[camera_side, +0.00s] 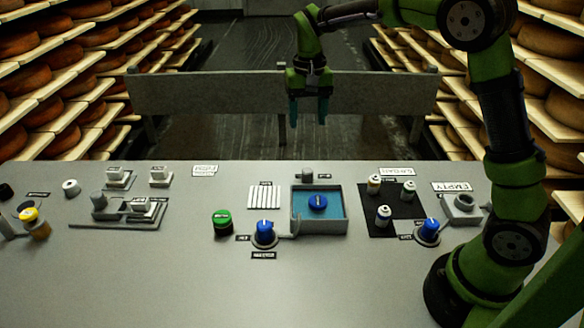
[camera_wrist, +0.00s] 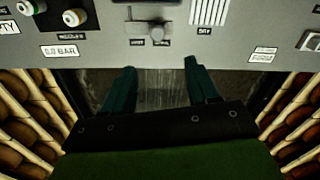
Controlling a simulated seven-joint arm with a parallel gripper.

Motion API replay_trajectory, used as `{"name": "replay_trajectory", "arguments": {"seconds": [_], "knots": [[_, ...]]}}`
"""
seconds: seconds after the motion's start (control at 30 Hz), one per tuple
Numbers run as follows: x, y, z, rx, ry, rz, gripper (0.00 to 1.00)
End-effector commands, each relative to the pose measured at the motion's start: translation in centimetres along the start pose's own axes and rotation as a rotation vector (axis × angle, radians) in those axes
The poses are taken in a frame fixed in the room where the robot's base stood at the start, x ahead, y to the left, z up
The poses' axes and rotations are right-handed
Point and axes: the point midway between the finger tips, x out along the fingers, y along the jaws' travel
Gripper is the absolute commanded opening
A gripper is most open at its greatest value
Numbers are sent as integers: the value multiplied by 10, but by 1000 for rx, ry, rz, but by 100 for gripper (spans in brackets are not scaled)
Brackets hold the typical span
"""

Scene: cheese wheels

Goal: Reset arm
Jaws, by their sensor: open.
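My gripper (camera_side: 310,108) hangs above and behind the far edge of the grey table, pointing down. It is open and empty. In the wrist view the two dark green fingers of my gripper (camera_wrist: 160,82) are apart with nothing between them. Below them are the table's edge and the dark floor. My green arm rises from its base at the right of the side view and bends over at the top.
The grey table (camera_side: 330,270) carries a blue tray (camera_side: 347,222) with a blue knob, a green button (camera_side: 222,222), a black mat (camera_side: 378,222) with several small bottles, and grey fixtures at left. Cheese shelves (camera_side: 60,80) stand both sides. A grey barrier (camera_side: 200,93) stands behind.

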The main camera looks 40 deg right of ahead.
Motion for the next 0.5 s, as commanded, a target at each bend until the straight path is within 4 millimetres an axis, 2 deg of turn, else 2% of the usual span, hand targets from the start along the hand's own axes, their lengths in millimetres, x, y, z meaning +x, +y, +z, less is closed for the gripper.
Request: {"name": "replay_trajectory", "arguments": {"seconds": [0.27, 0.37, 0.5], "knots": [[5, 0, -2, -17, 13, -5, 59], [13, 3, 11, -45, 10, -22, 59], [-2, 11, 45, -93, 54, -104, 59]]}}
